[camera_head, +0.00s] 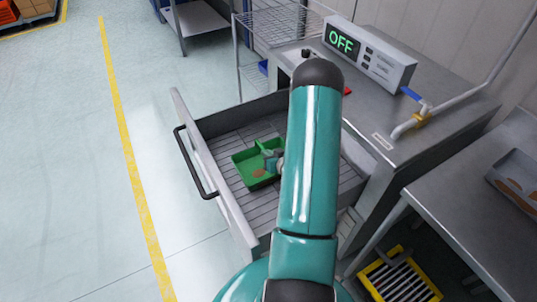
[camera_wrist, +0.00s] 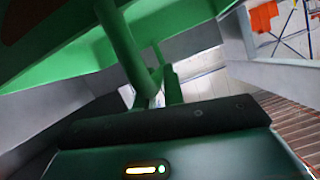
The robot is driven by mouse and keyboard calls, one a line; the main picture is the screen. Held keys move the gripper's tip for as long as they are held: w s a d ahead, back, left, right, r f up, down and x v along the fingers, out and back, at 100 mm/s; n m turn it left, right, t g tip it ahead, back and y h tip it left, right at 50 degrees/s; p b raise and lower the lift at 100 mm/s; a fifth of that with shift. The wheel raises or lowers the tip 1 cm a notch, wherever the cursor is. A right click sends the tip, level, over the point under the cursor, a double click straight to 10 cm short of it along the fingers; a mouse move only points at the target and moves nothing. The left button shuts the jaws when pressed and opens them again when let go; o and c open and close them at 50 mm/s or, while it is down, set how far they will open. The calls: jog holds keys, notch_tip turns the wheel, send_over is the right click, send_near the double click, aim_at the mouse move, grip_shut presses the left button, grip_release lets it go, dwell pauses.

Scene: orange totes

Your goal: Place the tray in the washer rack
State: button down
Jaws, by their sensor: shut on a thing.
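The green tray (camera_head: 256,176) has a brown patch on its floor and is over the wire rack (camera_head: 228,143) inside the pulled-out drawer of the washer. My gripper (camera_head: 272,160) is shut on the tray at its upper right side. In the wrist view the green tray (camera_wrist: 200,22) fills the top, with a green bar running down to my gripper (camera_wrist: 158,100). I cannot tell whether the tray touches the rack. My arm hides the right part of the drawer.
The washer (camera_head: 395,122) has a panel reading OFF (camera_head: 342,40). The drawer's front with a black handle (camera_head: 195,165) faces left. A metal table (camera_head: 450,195) stands at right, with a grey tray (camera_head: 516,180) on it. The floor at left is clear.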

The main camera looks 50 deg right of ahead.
jog(key=c, duration=1.5)
grip_release()
jog(key=v, duration=1.2)
jog(key=w+a+r+n+g+h, duration=0.15)
jog(key=w+a+r, duration=0.35)
jog(key=r, duration=0.5)
jog(key=w+a+r+n+g, duration=0.1)
jog(key=w+a+r+g, duration=0.25)
jog(key=w+r, duration=0.45)
jog(key=s+a+r+y, duration=0.1)
jog(key=s+a+r, duration=0.5)
jog(key=a+r, duration=0.65)
jog(key=s+a+r+n+g+y, duration=0.2)
jog(key=s+a+r+y, duration=0.1)
jog(key=s+a, duration=0.8)
jog(key=a, duration=0.3)
jog(key=shift+s+g, duration=0.25)
jog(key=shift+g, duration=0.05)
